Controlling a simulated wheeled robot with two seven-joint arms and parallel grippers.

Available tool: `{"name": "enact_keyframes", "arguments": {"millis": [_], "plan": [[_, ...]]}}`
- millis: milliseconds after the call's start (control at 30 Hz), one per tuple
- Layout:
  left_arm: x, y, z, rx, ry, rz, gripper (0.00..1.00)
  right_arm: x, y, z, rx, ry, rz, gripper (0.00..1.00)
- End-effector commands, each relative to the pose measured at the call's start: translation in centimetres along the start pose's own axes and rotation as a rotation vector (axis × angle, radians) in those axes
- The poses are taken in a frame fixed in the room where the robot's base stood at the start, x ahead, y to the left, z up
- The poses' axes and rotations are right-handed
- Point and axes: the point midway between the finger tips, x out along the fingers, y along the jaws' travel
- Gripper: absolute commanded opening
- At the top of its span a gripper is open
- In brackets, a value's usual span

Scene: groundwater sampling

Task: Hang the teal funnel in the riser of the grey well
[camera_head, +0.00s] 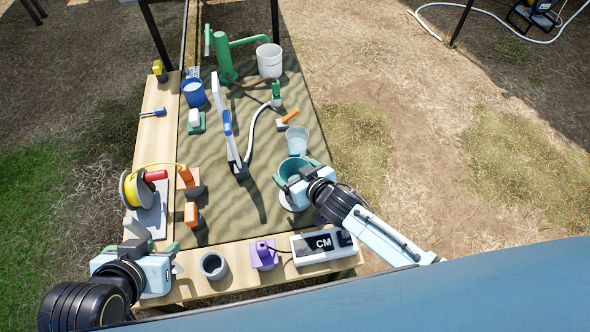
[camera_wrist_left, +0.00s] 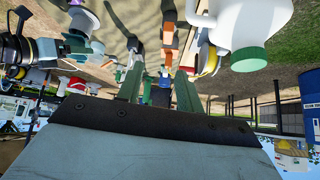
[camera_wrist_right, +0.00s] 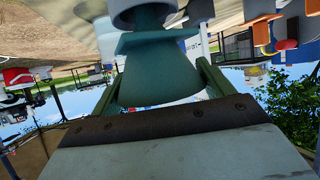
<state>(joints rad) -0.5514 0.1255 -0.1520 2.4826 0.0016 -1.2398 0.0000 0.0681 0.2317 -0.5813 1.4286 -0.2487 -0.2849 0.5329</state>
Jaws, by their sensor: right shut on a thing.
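The teal funnel (camera_head: 291,168) is at the right side of the mat, wide mouth up. My right gripper (camera_head: 303,179) is shut on it; the right wrist view shows the funnel body (camera_wrist_right: 155,80) between the fingers. In that upside-down view, its narrow end meets a pale grey ring (camera_wrist_right: 140,14). A pale grey round part (camera_head: 291,205) shows beneath the funnel in the head view, probably the grey well's riser. I cannot tell how deep the stem sits in it. My left gripper (camera_head: 175,259) is open and empty at the front left corner.
A grey cup-like ring (camera_head: 213,265), a purple block (camera_head: 264,255) and a CM meter (camera_head: 323,246) stand along the front. A clear beaker (camera_head: 298,140) stands just behind the funnel. A yellow reel (camera_head: 138,190) is at left. The mat's centre front is clear.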

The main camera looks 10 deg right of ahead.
Motion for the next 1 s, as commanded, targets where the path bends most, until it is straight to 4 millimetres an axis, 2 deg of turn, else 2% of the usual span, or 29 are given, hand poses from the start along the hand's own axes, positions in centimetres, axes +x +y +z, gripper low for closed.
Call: {"name": "enact_keyframes", "arguments": {"millis": [500,1000], "plan": [[0.2,0.7,-2.5,0.001,0.146,0.016,0.36,0.4,0.0,0.7,0.0,0.001,0.0,0.57],[0.1,0.9,-3.3,-0.004,0.175,0.02,0.36,0.4,0.0,0.8,0.0,0.001,0.0,0.57]]}}
